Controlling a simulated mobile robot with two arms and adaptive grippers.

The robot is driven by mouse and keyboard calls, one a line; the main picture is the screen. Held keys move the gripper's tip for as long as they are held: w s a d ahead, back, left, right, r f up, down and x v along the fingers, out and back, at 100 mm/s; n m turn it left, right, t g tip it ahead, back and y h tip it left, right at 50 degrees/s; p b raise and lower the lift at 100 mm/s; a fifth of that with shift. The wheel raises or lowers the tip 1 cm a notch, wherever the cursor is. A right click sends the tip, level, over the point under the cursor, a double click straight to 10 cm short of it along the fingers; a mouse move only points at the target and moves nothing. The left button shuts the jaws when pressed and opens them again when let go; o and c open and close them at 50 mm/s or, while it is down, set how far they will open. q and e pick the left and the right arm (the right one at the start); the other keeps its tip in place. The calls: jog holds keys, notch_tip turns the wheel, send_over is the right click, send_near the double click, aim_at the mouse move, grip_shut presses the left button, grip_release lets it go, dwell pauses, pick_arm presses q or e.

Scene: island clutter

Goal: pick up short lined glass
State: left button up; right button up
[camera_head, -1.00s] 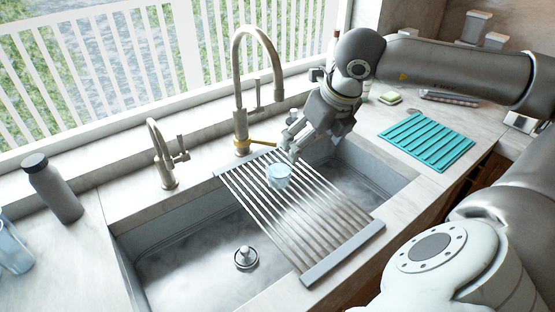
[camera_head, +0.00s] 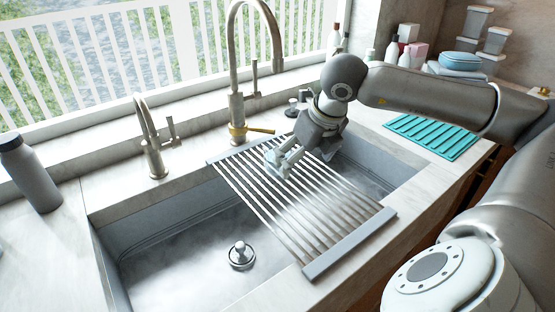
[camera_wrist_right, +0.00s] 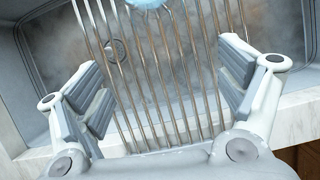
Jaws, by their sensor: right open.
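The short glass (camera_head: 272,157) is pale blue and stands on the drying rack (camera_head: 352,247) over the sink. In the head view my right gripper (camera_head: 281,166) is right at it and hides most of it. In the right wrist view only part of the glass (camera_wrist_right: 147,3) shows at the top edge, beyond the fingers. My right gripper (camera_wrist_right: 160,80) is open there, with only rack bars between its fingers. The lines on the glass are too small to make out. My left gripper is out of view.
A tall tap (camera_head: 237,100) and a small tap (camera_head: 152,145) stand behind the sink. A grey bottle (camera_head: 30,178) is on the left counter. A teal ribbed mat (camera_head: 436,137) lies on the right counter, with bottles and boxes behind it.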

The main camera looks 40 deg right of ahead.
aim_at(278, 143)
jog(key=w+p, duration=0.2)
jog(key=w, duration=0.1)
jog(key=w+d+f+p, duration=0.1)
jog(key=w, duration=0.3)
jog(key=w+d+f+p, duration=0.1)
jog(key=w+p, duration=0.1)
jog(key=w, duration=0.1)
jog(key=shift+w+p, duration=0.15)
jog(key=shift+p, duration=0.15)
jog(key=shift+f, duration=0.4)
jog(key=c, duration=1.7)
jog(key=shift+w, duration=0.1)
jog(key=c, duration=0.3)
jog(key=shift+d+r, duration=0.1)
